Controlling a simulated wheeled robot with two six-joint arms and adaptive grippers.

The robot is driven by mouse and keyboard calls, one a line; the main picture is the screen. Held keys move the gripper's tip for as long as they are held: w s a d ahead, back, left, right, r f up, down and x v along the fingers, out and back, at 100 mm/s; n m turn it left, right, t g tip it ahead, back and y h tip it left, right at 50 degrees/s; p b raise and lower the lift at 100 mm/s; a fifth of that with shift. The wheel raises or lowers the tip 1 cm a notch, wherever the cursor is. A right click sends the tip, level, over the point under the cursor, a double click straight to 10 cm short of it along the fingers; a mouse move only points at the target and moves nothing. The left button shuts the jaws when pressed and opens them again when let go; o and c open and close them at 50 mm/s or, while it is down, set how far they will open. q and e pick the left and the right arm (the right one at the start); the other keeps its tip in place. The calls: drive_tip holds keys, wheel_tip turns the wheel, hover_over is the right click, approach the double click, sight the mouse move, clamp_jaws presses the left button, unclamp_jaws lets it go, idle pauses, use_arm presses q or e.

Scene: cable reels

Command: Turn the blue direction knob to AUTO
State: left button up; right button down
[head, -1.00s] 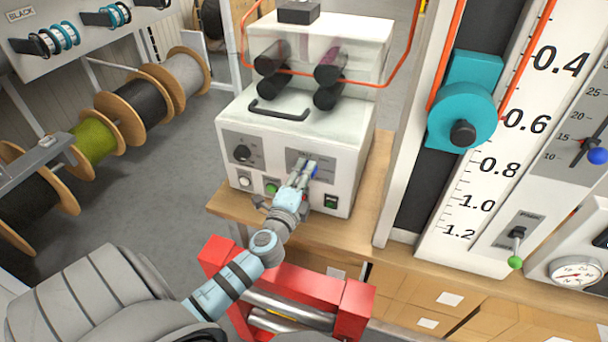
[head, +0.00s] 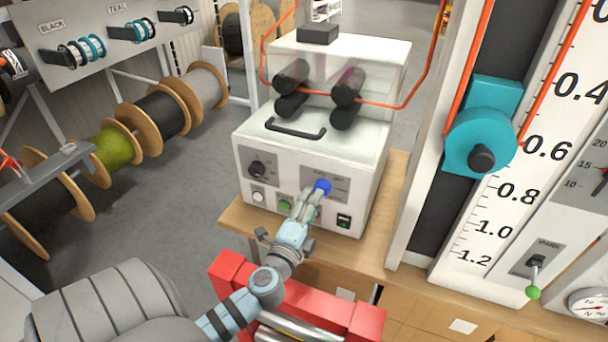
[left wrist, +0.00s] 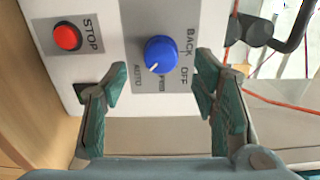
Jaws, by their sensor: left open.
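The blue direction knob (head: 322,187) is on the front panel of a white machine (head: 300,150). In the left wrist view the knob (left wrist: 161,54) shows whole, with labels BACK, OFF, FWD and AUTO around it. Its white pointer line slants down-left, toward the AUTO label (left wrist: 138,75). My left gripper (head: 311,203) is just in front of and below the knob in the head view. In the left wrist view its two fingers (left wrist: 161,78) are apart with nothing between them, and the knob lies beyond their tips, untouched. My right gripper is not in view.
A red STOP button (left wrist: 67,37) is near the knob. A green button (head: 285,205), a black knob (head: 258,170) and a green-lit switch (head: 343,221) share the panel. An orange cable (head: 415,95) runs through the rollers above. Cable reels (head: 117,147) stand at the left.

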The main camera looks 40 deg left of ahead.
use_arm(q)
drive_tip(key=v, duration=0.7)
drive_tip(key=shift+s, duration=0.2)
drive_tip(key=shift+w, duration=0.1)
